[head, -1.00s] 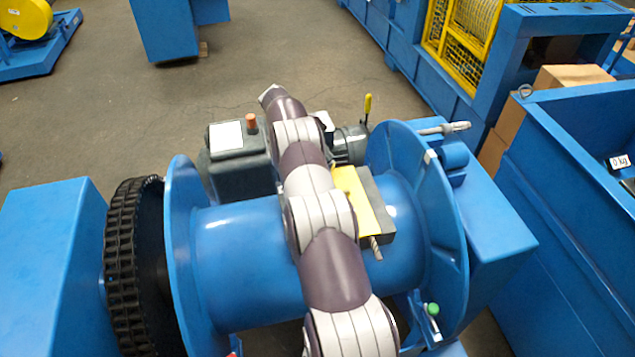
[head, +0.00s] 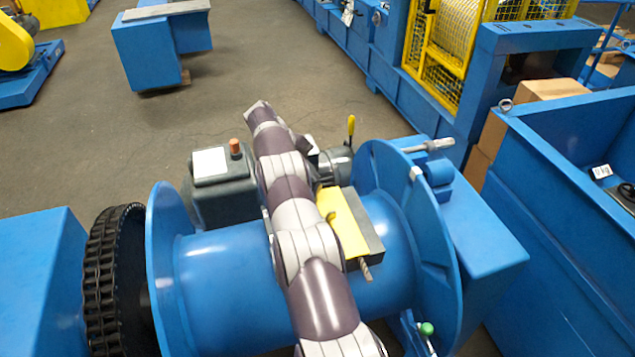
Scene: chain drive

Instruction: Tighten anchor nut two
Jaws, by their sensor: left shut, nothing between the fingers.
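A large blue drum (head: 225,285) with wide flanges fills the lower middle of the head view. A grey block with a yellow plate (head: 345,228) sits on the drum, and a short rope-like end (head: 366,270) sticks out below it. A grey rod with a thicker end (head: 430,146) lies at the top of the right flange. I cannot make out any anchor nut, or which is number two. My left arm crosses over the drum and ends in my left gripper (head: 258,108), which is shut and empty. The fingers are hard to see. My right gripper is not in view.
A black chain wheel (head: 112,280) stands at the drum's left. A dark grey motor box (head: 215,188) and a yellow-handled lever (head: 350,130) stand behind. A blue bin (head: 560,165) is at the right. The grey floor behind is open.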

